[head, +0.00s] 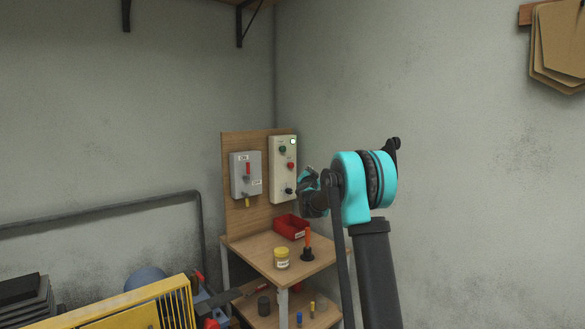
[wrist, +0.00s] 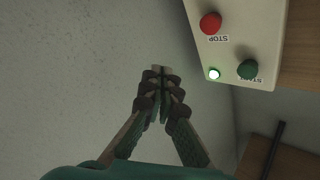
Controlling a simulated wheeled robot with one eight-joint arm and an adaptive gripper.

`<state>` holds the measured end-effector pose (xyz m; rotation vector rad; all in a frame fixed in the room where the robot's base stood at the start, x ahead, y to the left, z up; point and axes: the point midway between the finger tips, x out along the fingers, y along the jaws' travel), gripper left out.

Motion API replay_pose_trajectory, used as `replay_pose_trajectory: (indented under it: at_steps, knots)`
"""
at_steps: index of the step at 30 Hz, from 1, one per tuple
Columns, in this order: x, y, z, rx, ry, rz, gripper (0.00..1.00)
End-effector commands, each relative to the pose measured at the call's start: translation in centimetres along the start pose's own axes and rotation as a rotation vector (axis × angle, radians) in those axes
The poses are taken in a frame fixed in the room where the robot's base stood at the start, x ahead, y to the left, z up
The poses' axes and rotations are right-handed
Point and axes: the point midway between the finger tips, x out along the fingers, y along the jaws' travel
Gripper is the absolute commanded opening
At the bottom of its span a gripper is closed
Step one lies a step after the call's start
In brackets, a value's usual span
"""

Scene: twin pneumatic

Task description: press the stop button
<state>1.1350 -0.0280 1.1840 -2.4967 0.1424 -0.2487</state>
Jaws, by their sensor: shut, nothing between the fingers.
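The stop button is a red round knob (wrist: 210,23) at the upper right of the wrist view, with an upside-down STOP label beside it. It sits on a pale control box (wrist: 260,15) with a green START button (wrist: 248,69) and a lit white lamp (wrist: 214,74). In the head view the red button (head: 291,165) is on the box (head: 277,190), below the green one (head: 282,149). My gripper (wrist: 160,70) is shut and empty, to the left of the box in the wrist view and apart from the button. In the head view my arm's front end hides its fingertips.
A grey switch box (head: 240,183) with a red lever is left of the control box on a wooden board (head: 237,224). Below, a small table (head: 262,258) holds a red bin (head: 290,227), a yellow-lidded jar (head: 282,259) and an orange-handled tool (head: 308,240).

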Motion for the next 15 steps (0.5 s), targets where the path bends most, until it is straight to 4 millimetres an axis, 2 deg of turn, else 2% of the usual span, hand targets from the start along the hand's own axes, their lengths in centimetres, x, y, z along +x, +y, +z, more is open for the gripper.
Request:
replay_pose_trajectory:
  at_steps: [8, 15]
  knots:
    - [0.7, -0.5, 0.5, 0.001, -0.001, -0.001, 0.00]
    - [2.8, -2.1, 2.1, 0.001, -0.002, -0.002, 0.00]
